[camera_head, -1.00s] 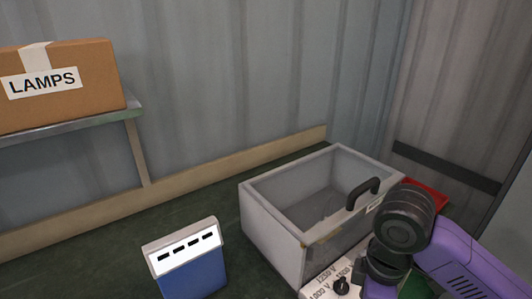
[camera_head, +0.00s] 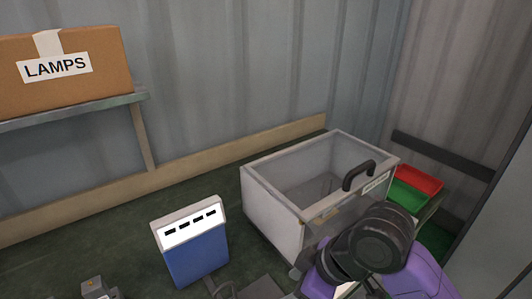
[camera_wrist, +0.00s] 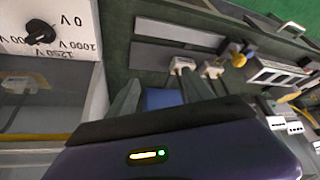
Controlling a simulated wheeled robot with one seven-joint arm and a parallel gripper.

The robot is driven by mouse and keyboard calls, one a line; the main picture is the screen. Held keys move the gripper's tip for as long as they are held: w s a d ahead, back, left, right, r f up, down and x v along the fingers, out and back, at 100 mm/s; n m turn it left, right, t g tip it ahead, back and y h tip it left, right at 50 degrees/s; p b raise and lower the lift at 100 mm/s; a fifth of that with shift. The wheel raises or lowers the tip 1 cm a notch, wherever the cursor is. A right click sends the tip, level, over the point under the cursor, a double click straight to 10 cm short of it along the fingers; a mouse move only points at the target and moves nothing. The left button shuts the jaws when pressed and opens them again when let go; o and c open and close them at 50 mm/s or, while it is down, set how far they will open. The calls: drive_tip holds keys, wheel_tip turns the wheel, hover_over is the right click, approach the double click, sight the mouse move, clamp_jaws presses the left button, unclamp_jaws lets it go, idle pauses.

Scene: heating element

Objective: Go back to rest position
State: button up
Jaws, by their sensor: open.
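My gripper (camera_wrist: 158,98) shows in the wrist view as two dark grey fingers, spread apart. I see a blue surface between the fingers and nothing clearly held. In the head view my purple and black arm is at the lower right, in front of the grey clear-walled case (camera_head: 272,205); the fingers cannot be made out there. A white panel with a black knob (camera_wrist: 40,32) and voltage marks is at the upper left of the wrist view.
A blue and white box (camera_head: 197,255) stands left of the case, which has a black handle (camera_head: 358,175). Red (camera_head: 420,179) and green (camera_head: 407,194) trays lie at right. A LAMPS carton (camera_head: 60,85) sits on a shelf. Plugs and sockets (camera_wrist: 183,65) show in the wrist view.

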drive_tip(key=a+r+m+t+y, duration=0.4)
drive_tip(key=a+m+t+y, duration=0.25)
drive_tip(key=a, duration=0.45)
drive_tip(key=s+d+f+m+t+h, duration=0.3)
drive_tip(key=s+d+f+m+h, duration=0.15)
drive_tip(key=s+d, duration=0.25)
drive_tip(key=s+d+f+m+t+h, duration=0.3)
drive_tip(key=s+d+f+m+h, duration=0.15)
drive_tip(key=s+d, duration=0.25)
drive_tip(key=s+d+r+n+h, duration=0.1)
drive_tip(key=s+d+r, duration=0.1)
drive_tip(key=s+d, duration=0.4)
drive_tip(key=s+d+r+n+h, duration=0.1)
drive_tip(key=s+d, duration=0.4)
drive_tip(key=s, duration=0.6)
drive_tip(key=shift+d+r+n, duration=0.4)
drive_tip(key=shift+r+n, duration=0.05)
drive_tip(key=shift+r, duration=0.15)
drive_tip(key=shift+h, duration=0.25)
drive_tip(key=shift+c, duration=0.2)
